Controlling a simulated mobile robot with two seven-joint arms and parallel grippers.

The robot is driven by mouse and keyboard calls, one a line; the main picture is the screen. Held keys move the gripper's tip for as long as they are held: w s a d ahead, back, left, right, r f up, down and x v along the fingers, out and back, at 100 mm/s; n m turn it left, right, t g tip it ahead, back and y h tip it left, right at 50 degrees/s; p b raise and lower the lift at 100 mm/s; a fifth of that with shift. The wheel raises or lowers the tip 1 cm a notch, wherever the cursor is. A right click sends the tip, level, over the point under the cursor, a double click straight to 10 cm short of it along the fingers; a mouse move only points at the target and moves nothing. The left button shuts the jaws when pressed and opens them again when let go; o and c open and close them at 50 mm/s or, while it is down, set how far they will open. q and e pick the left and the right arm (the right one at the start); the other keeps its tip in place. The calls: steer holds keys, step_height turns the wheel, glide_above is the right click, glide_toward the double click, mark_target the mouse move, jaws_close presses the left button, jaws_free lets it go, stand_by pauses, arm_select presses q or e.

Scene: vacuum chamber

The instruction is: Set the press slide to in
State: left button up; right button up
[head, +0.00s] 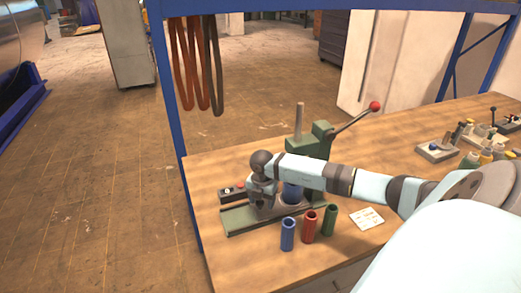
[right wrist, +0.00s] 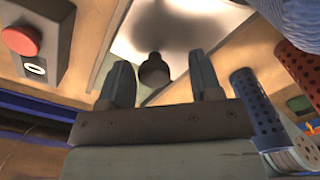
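The green press (head: 308,145) stands on the wooden table, with a long lever ending in a red ball. Its green base (head: 237,219) reaches out to the left. My right gripper (head: 262,201) is over this base, and my arm hides much of the press middle. In the right wrist view, my right gripper (right wrist: 160,84) has its fingers apart, with a dark round knob (right wrist: 154,72) showing in the gap beyond them. A shiny pale plate (right wrist: 190,30) lies behind the knob. I cannot tell whether the fingers touch the knob. My left gripper is not in view.
A control box with a red button (head: 238,189) sits left of the press. A blue tube (head: 287,234), a red tube (head: 310,226) and a green tube (head: 330,219) stand in front. A white card (head: 367,218) lies right of them. A blue frame post stands behind the table's left edge.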

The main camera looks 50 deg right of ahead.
steer(key=shift+w+a+r, duration=0.1)
steer(key=shift+w+r, duration=0.05)
steer(key=shift+r, duration=0.5)
step_height(320, 180, up, 13)
steer(key=b, duration=0.1)
steer(key=shift+f, duration=0.2)
